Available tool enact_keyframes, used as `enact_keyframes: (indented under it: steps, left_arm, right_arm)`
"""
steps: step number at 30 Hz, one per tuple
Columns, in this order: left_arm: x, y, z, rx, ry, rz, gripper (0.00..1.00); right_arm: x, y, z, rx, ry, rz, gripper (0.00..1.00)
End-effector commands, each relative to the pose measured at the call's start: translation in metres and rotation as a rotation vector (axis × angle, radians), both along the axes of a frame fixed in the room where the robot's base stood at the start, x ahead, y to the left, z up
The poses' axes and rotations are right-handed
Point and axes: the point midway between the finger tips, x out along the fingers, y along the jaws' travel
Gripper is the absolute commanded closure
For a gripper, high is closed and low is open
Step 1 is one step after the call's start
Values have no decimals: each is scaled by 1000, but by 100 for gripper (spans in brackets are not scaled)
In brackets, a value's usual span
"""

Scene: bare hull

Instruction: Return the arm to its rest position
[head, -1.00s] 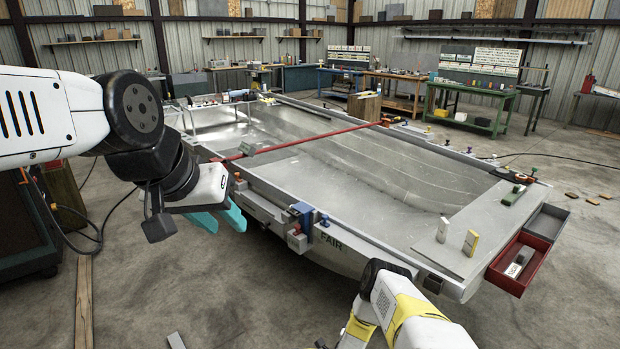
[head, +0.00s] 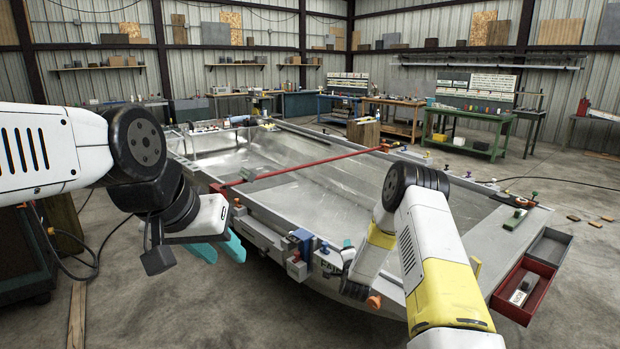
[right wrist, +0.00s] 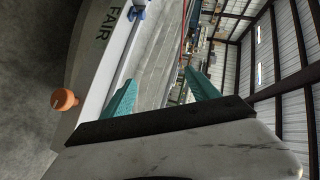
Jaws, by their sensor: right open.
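My left gripper (head: 218,248) is at the left in the head view. Its two teal fingers stand apart with nothing between them, left of the hull's near side. My right arm (head: 430,240), white and yellow, rises from the bottom and bends down over the hull's near edge. In the head view its gripper is mostly hidden at the arm's end. In the right wrist view my right gripper (right wrist: 160,95) is open and empty, its teal fingers wide apart. The hull's side marked FAIR (right wrist: 108,24) lies left of it.
The open metal hull (head: 320,200) fills the middle, crossed by a red bar (head: 300,165). An orange knob (head: 374,302) is by my right arm; it also shows in the right wrist view (right wrist: 65,99). A red tray (head: 525,290) is at the right. Benches line the back.

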Motion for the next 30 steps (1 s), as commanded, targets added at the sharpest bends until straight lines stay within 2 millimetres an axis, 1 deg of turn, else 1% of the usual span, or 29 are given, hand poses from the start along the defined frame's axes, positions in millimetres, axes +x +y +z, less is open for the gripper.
enact_keyframes:
  steps: [1, 2, 3, 4, 7, 8, 9, 11, 12, 14, 15, 17, 18, 20, 21, 23, 24, 26, 27, 29, 30]
  left_arm:
    - [0, 0, 0, 0, 0, 0, 64]
    - [0, 0, 0, 0, 0, 0, 64]
    - [0, 0, 0, 0, 0, 0, 64]
    - [0, 0, 0, 0, 0, 0, 64]
    - [0, 0, 0, 0, 0, 0, 64]
    - [0, 0, 0, 0, 0, 0, 64]
    - [0, 0, 0, 0, 0, 0, 64]
    - [0, 0, 0, 0, 0, 0, 64]
    - [0, 0, 0, 0, 0, 0, 64]
    - [0, 0, 0, 0, 0, 0, 64]
    - [0, 0, 0, 0, 0, 0, 64]
    - [0, 0, 0, 0, 0, 0, 64]
    - [0, 0, 0, 0, 0, 0, 64]
    - [0, 0, 0, 0, 0, 0, 64]
    - [0, 0, 0, 0, 0, 0, 64]
    - [0, 0, 0, 0, 0, 0, 64]
    - [0, 0, 0, 0, 0, 0, 64]
    - [0, 0, 0, 0, 0, 0, 64]
    - [0, 0, 0, 0, 0, 0, 64]
    - [0, 0, 0, 0, 0, 0, 64]
    - [0, 0, 0, 0, 0, 0, 64]
  right_arm:
    - [5, 1, 32, -30, 14, 33, 31]
    - [5, 3, 47, -50, 30, 54, 31]
    - [5, 5, 67, -76, 51, 84, 31]
    - [3, 7, 81, -96, 68, 106, 31]
    - [-7, 11, 128, -167, 119, 178, 31]
    - [-12, 12, 141, -188, 135, 199, 31]
    - [-20, 13, 159, -216, 154, 228, 31]
    - [-33, 15, 185, -261, 183, 273, 31]
    - [-44, 17, 201, -290, 203, 303, 31]
    - [-62, 18, 224, -334, 231, 347, 31]
    - [-76, 18, 239, -363, 249, 376, 31]
    - [-98, 19, 259, -406, 277, 419, 31]
    - [-113, 20, 272, -435, 295, 449, 31]
    - [-139, 19, 289, -480, 322, 494, 31]
    - [-157, 19, 300, -509, 340, 523, 31]
    - [-185, 18, 313, -550, 365, 567, 31]
    - [-204, 18, 322, -578, 382, 596, 31]
    - [-235, 17, 332, -618, 406, 641, 31]
    - [-256, 16, 338, -645, 422, 672, 31]
    - [-287, 14, 344, -686, 446, 718, 31]
    - [-309, 12, 347, -711, 463, 749, 31]
